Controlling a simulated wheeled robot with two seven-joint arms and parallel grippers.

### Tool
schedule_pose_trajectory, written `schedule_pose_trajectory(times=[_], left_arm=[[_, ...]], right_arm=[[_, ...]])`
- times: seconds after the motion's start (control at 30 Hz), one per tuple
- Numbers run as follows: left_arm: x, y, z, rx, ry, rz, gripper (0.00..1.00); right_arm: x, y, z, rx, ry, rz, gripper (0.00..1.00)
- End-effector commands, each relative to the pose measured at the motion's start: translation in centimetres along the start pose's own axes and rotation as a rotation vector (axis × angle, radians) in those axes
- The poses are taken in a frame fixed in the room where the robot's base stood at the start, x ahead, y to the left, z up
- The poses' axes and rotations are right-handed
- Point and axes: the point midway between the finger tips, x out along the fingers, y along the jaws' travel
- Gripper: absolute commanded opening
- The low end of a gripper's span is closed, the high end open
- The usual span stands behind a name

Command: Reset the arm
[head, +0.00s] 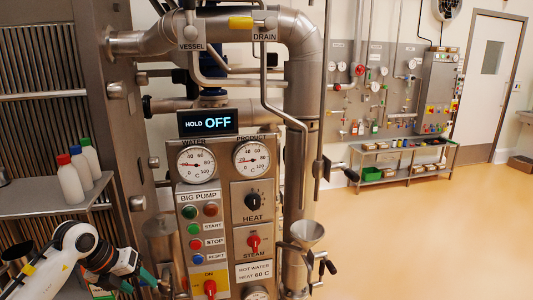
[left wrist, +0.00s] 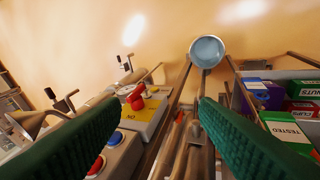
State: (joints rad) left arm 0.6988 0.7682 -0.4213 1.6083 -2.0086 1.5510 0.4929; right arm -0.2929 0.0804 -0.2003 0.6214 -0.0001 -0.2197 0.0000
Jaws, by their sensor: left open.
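My left arm (head: 85,248) comes in at the lower left of the head view, white and black. Its left gripper (head: 146,281) has green fingers and is beside the lower left of the control panel (head: 216,235). In the left wrist view the two green fingers (left wrist: 158,108) are spread wide apart. Nothing is held between them; pipes and the floor show through the gap. My right arm and gripper are not in view.
Bottles (head: 70,182) with coloured caps stand on a grey shelf (head: 50,207) above my left arm. A metal funnel (head: 307,234) is right of the panel. In the left wrist view, boxes (left wrist: 287,132) lie at the right. The floor (head: 430,235) at the right is clear.

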Motion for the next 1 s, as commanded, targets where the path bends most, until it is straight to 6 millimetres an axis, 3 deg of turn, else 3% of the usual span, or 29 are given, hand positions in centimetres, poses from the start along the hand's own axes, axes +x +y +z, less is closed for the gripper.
schedule_pose_trajectory(times=[0.23,0.37,0.43,0.5,0.67,0.8,0.87,1.0], left_arm=[[8.6,4.3,3.2,-0.201,-0.073,0.443,0.56],[14.4,5.4,5.1,-0.527,-0.052,0.747,0.56],[18.2,4.1,6.5,-0.794,-0.001,0.873,0.56],[22.2,1.3,8.6,-1.085,0.069,0.929,0.56],[29.3,-5.4,15.5,-1.587,0.207,0.863,0.56],[34.0,-10.2,23.8,-1.926,0.295,0.698,0.56],[35.6,-11.8,27.8,-2.053,0.326,0.611,0.56],[38.2,-14.6,37.8,-2.310,0.382,0.373,0.56]], right_arm=[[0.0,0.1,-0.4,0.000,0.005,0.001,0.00],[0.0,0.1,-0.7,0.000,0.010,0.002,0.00],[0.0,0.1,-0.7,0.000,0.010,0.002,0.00],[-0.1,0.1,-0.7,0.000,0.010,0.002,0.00],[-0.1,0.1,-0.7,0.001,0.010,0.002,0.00],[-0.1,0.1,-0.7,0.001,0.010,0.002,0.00],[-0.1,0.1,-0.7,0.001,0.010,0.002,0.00],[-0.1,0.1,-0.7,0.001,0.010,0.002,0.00]])
